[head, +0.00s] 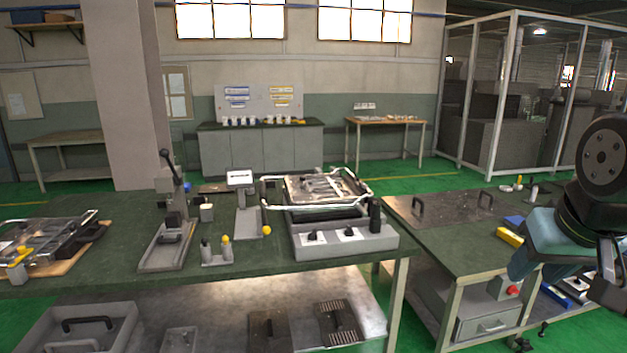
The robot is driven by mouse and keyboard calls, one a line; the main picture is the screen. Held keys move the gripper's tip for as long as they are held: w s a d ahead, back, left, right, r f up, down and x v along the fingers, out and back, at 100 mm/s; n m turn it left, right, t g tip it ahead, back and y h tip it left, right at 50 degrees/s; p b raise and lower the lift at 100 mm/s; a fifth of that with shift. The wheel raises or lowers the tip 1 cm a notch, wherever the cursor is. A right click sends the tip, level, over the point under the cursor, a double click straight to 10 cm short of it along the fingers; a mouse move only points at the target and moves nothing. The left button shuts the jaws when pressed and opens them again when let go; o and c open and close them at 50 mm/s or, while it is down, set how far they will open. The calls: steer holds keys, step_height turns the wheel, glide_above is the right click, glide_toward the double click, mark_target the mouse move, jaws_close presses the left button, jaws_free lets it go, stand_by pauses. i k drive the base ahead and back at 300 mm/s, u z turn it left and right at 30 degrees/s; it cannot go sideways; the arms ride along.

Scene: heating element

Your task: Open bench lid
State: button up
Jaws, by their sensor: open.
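A dark flat metal panel (445,212) with two black handles lies flat on top of the right bench (425,240), at its far left part. It looks like the bench lid and appears closed, level with the bench top. One handle (418,207) is at its left and the other handle (486,201) at its right. My gripper (612,268) is at the right edge of the head view, partly cut off, pointing down. It is open, with nothing seen between its fingers. It is well to the right of the panel and apart from it.
The left green bench (110,240) carries a lever press (170,225), a grey control box with a framed tray (340,235), and a small scale (246,205). A drawer cabinet with a red button (513,290) is below.

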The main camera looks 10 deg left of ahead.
mark_target(321, 194)
steer(key=u, duration=0.05)
steer(key=i, duration=1.05)
steer(key=u, duration=0.9)
steer(key=i, duration=0.4)
steer(key=u, duration=0.3)
steer(key=k, duration=0.75)
steer(key=u, duration=0.2)
steer(key=i, duration=0.8)
steer(key=z, duration=0.1)
